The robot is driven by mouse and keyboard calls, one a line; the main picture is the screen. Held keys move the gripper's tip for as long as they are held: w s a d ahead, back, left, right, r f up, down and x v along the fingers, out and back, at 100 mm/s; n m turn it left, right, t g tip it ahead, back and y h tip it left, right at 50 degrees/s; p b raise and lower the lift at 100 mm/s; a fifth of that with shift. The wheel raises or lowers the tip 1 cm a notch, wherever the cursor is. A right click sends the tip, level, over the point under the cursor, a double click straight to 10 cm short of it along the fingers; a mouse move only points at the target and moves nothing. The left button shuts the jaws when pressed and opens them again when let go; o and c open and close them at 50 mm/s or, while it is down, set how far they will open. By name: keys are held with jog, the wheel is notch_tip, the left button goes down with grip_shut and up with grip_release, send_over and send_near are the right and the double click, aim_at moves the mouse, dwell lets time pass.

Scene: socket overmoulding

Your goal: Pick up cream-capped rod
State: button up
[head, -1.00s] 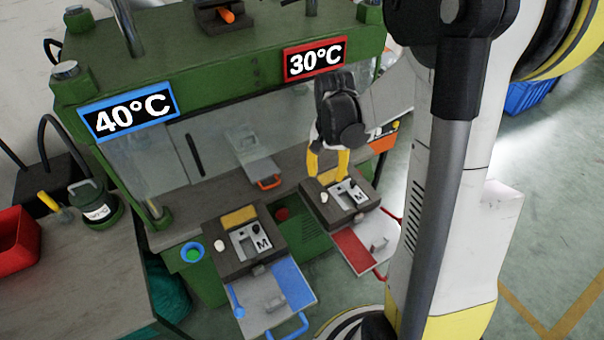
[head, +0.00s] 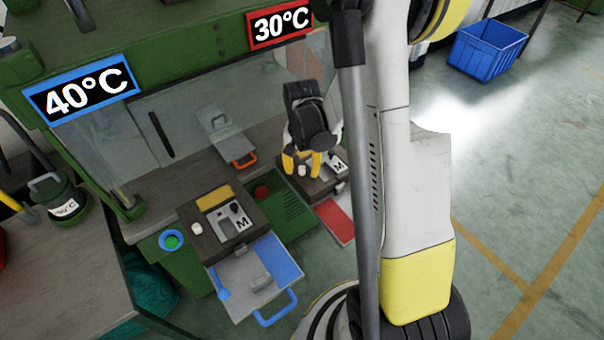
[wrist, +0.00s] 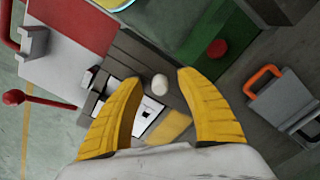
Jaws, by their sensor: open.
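A cream-capped rod (head: 302,171) stands at the near left corner of the right mould block under the 30°C sign. Only its round cap shows; in the wrist view the cap (wrist: 160,84) is pale and seen from above. My gripper (head: 302,165) has its yellow fingers pointing down at this block. In the wrist view my gripper (wrist: 159,79) is open, with one fingertip on each side of the cap and a gap to both. A second cream cap (head: 196,229) stands on the left mould block.
The right block's metal insert marked M (wrist: 146,115) lies close to one finger. A red knob on a rod (wrist: 14,97) and a red button (wrist: 218,48) are nearby. An orange-handled plate (wrist: 285,105) lies beside the other finger.

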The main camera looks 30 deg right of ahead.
grip_shut()
jog(key=shift+r, duration=0.15)
